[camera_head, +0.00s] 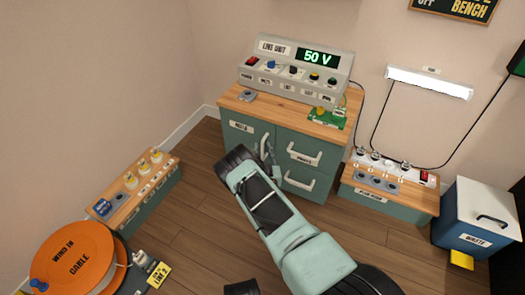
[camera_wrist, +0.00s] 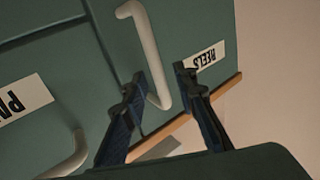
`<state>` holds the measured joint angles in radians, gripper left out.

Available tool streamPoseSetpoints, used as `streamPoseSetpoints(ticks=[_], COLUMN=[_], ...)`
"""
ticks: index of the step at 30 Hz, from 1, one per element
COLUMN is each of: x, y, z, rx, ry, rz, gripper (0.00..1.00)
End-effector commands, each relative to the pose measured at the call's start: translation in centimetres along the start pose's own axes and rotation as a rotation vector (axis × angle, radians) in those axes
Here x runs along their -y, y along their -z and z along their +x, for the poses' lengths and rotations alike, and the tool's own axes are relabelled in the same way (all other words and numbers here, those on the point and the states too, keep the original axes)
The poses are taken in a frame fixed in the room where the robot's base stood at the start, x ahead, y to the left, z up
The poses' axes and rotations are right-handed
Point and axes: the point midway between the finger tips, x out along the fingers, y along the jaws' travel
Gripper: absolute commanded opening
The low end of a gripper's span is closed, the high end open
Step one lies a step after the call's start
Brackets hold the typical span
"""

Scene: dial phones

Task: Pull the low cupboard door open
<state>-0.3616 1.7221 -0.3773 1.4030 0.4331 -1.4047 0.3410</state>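The low cupboard door (camera_head: 238,137) is the green left front of the wood-topped cabinet and looks shut. Its white bar handle (camera_head: 264,142) is near its right edge. In the wrist view, the door shows tilted and upside down with its REELS label (camera_wrist: 205,57) and the white handle (camera_wrist: 147,48). My gripper (camera_head: 269,156) is at the cabinet front by the handle. In the wrist view, my gripper (camera_wrist: 159,76) is open, with one dark finger on each side of the handle's end and gaps between. Whether either finger touches the handle I cannot tell.
Drawers with white handles (camera_head: 304,155) are right of the door. The 50 V line unit (camera_head: 295,70) stands on the cabinet. A low socket bench (camera_head: 392,199) and a blue waste bin (camera_head: 482,222) stand right. A lamp bench (camera_head: 138,188) and orange reel (camera_head: 70,262) are left.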

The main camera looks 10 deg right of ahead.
Motion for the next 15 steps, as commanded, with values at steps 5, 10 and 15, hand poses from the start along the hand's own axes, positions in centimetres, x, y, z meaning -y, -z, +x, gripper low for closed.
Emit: streamPoseSetpoints(ticks=[5, 10, 15], x=[0.01, -0.01, -0.01], y=[0.02, 0.07, 0.07], z=[1.05, 1.12, 1.09], rx=[0.0, 0.001, 0.0], ry=[0.0, 0.0, 0.0], rz=[0.0, 0.0, 0.0], gripper=[0.26, 0.26, 0.16])
